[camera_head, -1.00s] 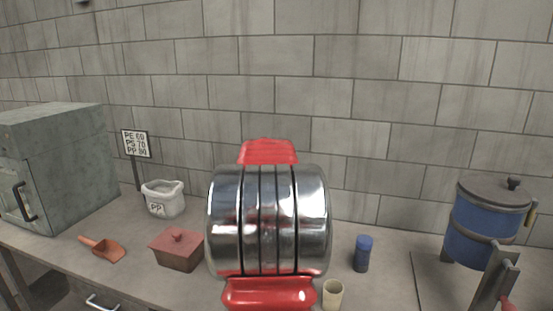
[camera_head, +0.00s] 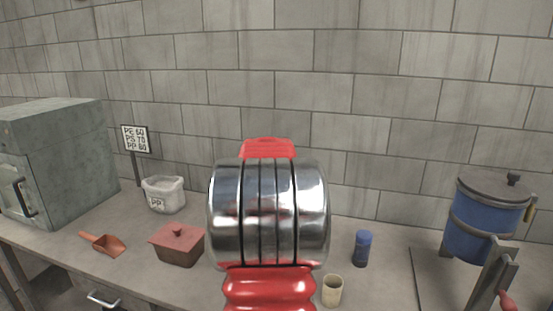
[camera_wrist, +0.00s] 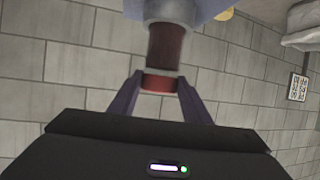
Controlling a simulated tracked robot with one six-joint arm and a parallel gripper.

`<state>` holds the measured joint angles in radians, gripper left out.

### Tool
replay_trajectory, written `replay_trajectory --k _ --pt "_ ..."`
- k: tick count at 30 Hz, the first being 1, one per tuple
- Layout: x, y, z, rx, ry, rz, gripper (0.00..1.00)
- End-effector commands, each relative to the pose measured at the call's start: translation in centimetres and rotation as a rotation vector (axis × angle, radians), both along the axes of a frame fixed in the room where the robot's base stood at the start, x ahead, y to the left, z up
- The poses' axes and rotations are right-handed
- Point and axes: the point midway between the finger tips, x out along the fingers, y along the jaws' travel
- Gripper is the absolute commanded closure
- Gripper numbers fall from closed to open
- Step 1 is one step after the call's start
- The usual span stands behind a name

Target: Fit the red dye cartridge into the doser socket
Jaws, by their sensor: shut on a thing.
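In the wrist view, my gripper (camera_wrist: 160,83) is shut on the red dye cartridge (camera_wrist: 160,82), with a dark finger on each side. A pale ring and a darker red cylindrical stretch (camera_wrist: 167,46) continue beyond the fingertips. Its far end meets a grey collar (camera_wrist: 168,12) under a blue-grey body (camera_wrist: 203,8), cut off by the top edge. This may be the doser and its socket. I cannot tell whether the cartridge is inside the collar or only in line with it. In the head view, my own arm hides the gripper and cartridge.
The bench (camera_head: 390,288) holds a red lidded box (camera_head: 177,246), an orange scoop (camera_head: 104,244), a white tub (camera_head: 163,195), a blue cylinder (camera_head: 362,248) and a beige cup (camera_head: 332,290). A grey cabinet (camera_head: 60,160) stands left, a blue lidded vessel (camera_head: 483,225) right. A block wall is behind.

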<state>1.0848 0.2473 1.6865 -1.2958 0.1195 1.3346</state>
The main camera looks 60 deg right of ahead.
Motion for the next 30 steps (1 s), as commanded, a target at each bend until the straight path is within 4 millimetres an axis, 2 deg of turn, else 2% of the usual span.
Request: replay_trajectory --k 1,2,11,22,30 --pt "0.0 0.0 -0.1 0.0 0.0 0.001 0.96" --pt "0.0 0.0 -0.1 0.0 0.0 0.001 0.56" --pt "0.0 0.0 -0.1 0.0 0.0 0.0 0.35" --pt "-0.1 0.3 0.1 -0.001 0.0 0.0 0.34" --pt "-0.8 2.2 1.0 -0.002 -0.001 0.0 0.34"
